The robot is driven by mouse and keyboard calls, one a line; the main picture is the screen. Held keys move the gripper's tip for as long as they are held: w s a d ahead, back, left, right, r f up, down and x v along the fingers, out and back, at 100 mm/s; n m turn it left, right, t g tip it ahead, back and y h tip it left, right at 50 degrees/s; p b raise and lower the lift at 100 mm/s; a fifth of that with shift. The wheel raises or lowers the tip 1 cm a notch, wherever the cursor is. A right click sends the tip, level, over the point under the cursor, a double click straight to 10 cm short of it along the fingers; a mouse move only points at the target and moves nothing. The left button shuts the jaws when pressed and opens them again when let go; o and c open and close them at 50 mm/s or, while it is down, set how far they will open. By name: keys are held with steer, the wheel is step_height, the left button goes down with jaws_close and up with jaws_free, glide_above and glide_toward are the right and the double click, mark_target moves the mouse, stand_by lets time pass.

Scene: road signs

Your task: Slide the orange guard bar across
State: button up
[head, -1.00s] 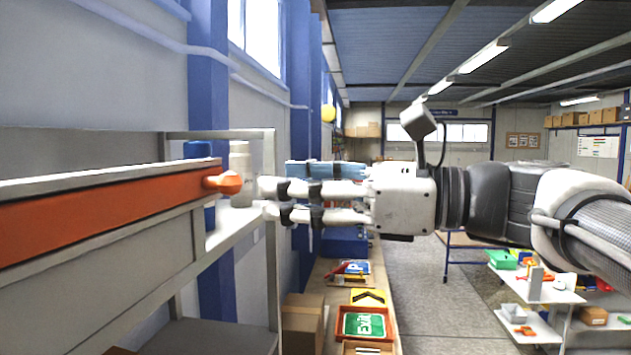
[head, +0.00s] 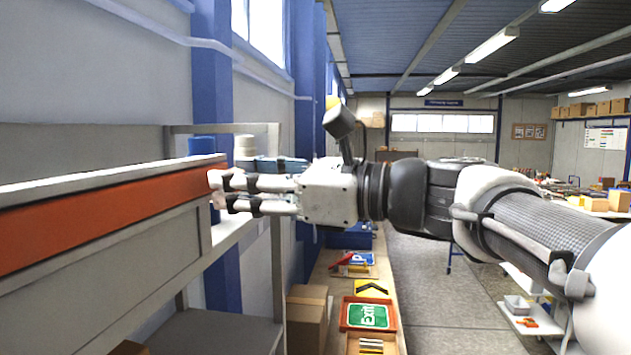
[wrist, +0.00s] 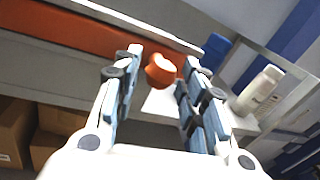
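The orange guard bar (head: 100,217) runs along the front of a grey shelf or cabinet at the left in the head view. It also crosses the top left of the wrist view (wrist: 75,31). Its rounded orange knob (wrist: 161,70) shows between my fingertips in the wrist view; in the head view my fingers hide it. My gripper (head: 218,190) is at the bar's right end, with its fingers pointing left. In the wrist view (wrist: 158,75) the fingers are apart, one on each side of the knob, with a gap visible around it.
A grey shelf rack (head: 225,335) stands behind the bar, with a blue container (wrist: 216,46) and a white bottle (wrist: 259,90) on it. A bench with signs, including a green one (head: 368,316), lies below. Cardboard boxes (head: 306,315) stand beneath the rack. Open floor lies right of the bench.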

jaws_close()
stand_by(0.3)
stand_by(0.3)
